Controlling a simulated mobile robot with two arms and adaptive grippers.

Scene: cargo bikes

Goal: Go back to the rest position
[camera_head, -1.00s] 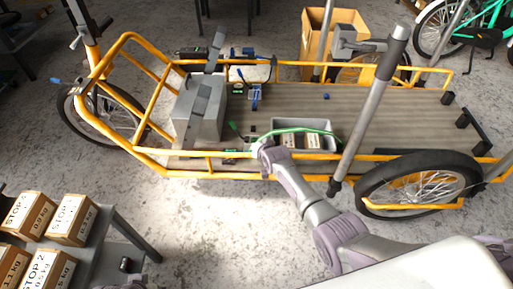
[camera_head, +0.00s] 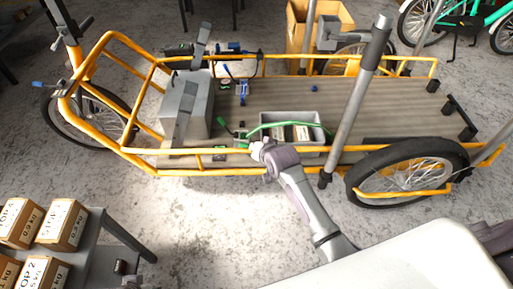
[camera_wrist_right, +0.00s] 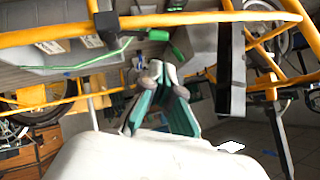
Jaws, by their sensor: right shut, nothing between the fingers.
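My right gripper (camera_head: 262,150) is at the near yellow rail of the cargo bike (camera_head: 210,172), in front of the grey bin; I cannot tell whether it touches the rail. In the right wrist view its fingers (camera_wrist_right: 157,74) are together, with nothing seen between them. A green cable (camera_head: 275,126) runs over the bin, close beyond the gripper. My right arm reaches in from the lower right.
The grey bin (camera_head: 318,121) holds several small boxes on the bike's deck. A grey block (camera_head: 195,118) stands left of it. A grey post (camera_head: 352,105) rises right of the gripper. Labelled cartons (camera_head: 62,228) sit on a shelf at lower left. Floor between is clear.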

